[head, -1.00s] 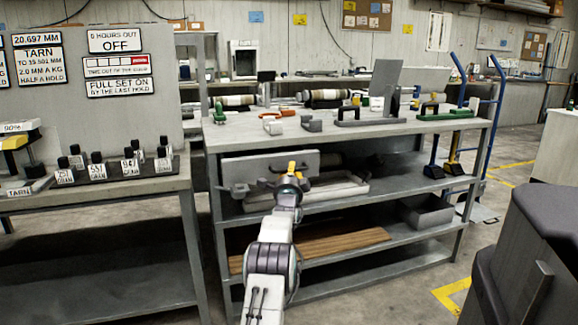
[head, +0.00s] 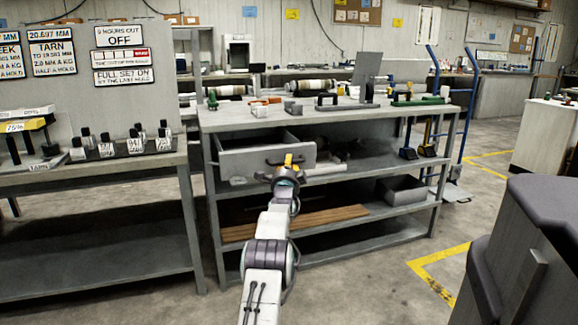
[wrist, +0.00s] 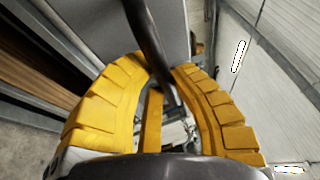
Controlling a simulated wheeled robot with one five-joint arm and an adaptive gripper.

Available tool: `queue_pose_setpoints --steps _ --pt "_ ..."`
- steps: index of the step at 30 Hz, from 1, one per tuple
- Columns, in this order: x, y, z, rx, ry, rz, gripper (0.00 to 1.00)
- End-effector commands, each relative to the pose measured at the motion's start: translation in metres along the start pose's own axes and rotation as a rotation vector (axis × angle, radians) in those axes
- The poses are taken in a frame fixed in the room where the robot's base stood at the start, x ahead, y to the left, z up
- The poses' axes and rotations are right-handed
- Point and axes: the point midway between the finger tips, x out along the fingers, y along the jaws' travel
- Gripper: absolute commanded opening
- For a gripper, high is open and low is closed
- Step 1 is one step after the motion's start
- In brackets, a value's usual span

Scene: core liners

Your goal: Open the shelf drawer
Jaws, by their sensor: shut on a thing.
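The grey shelf drawer (head: 240,161) hangs under the left part of the shelf unit's top. It is pulled out toward me, with its open inside showing above the front panel. My gripper (head: 289,160) is at the right part of the drawer front. In the wrist view, the yellow fingers of my gripper (wrist: 160,95) are closed around the dark bar handle (wrist: 146,40), which runs between them. The grey drawer front (wrist: 185,20) shows beyond the handle. Part of the handle is hidden behind my gripper in the head view.
The shelf unit's top (head: 330,113) carries several tools and parts. A grey bin (head: 402,191) and brown boards (head: 295,224) lie on the shelf below. A table with weights (head: 105,160) stands at the left.

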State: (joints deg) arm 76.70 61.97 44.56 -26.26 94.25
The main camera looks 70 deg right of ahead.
Motion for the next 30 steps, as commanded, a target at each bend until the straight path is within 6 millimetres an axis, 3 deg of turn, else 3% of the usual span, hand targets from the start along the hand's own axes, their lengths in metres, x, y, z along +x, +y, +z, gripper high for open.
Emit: queue_pose_setpoints --steps 10,11,19,30 --pt "0.0 0.0 0.0047 -0.001 -0.006 0.0 0.0" --pt "0.0 0.0 0.0048 -0.001 -0.006 0.0 0.21" --pt "0.0 -0.0002 0.0023 0.0 -0.003 0.0 0.46" --pt "-0.0009 -0.0004 0.0011 0.0 -0.001 0.0 0.47"
